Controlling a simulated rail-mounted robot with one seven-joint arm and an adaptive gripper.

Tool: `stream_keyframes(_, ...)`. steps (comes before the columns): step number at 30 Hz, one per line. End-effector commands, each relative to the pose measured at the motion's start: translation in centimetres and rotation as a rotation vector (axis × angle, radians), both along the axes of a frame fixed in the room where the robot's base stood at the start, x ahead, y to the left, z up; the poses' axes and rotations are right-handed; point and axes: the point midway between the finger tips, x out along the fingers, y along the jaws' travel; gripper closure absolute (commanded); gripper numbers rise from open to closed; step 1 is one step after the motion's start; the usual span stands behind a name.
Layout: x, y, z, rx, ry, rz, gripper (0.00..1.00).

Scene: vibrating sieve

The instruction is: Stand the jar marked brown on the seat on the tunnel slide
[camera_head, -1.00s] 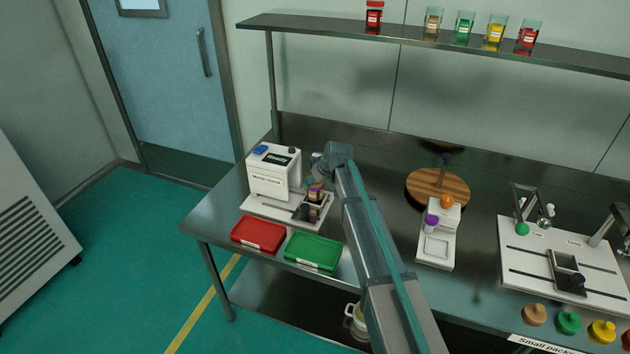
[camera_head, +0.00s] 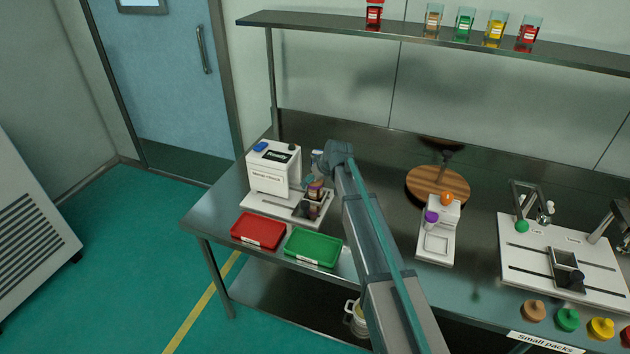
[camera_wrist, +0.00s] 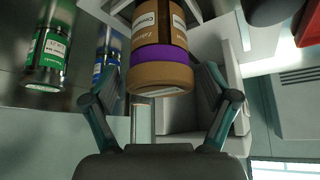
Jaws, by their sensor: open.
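A brown jar with a brown lid and a purple band (camera_wrist: 161,52) is upper middle in the wrist view, its label partly readable. In the head view the jar (camera_head: 316,190) is upright at the slide seat (camera_head: 302,209), in front of the white tunnel machine (camera_head: 268,172). Its base is partly hidden, so I cannot tell exactly how it sits. My gripper (camera_wrist: 155,88) is open, with one finger on each side of the lid end. The lid shows clear gaps to both fingers. In the head view my arm partly hides the gripper.
A green-labelled jar (camera_wrist: 48,52) and a blue-labelled jar (camera_wrist: 106,48) are near my gripper's left side in the wrist view. Red (camera_head: 257,230) and green (camera_head: 313,248) trays lie before the machine. A white scale-like device (camera_head: 437,240) stands right of my arm.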

Motion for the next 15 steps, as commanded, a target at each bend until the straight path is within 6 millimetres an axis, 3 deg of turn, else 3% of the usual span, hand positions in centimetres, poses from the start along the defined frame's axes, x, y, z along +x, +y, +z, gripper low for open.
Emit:
stream_keyframes(5, -0.9, -0.7, 1.6, 0.001, -0.002, -0.001, 0.14)
stream_keyframes(15, -3.6, -3.0, 7.1, 0.001, -0.002, -0.001, 0.14)
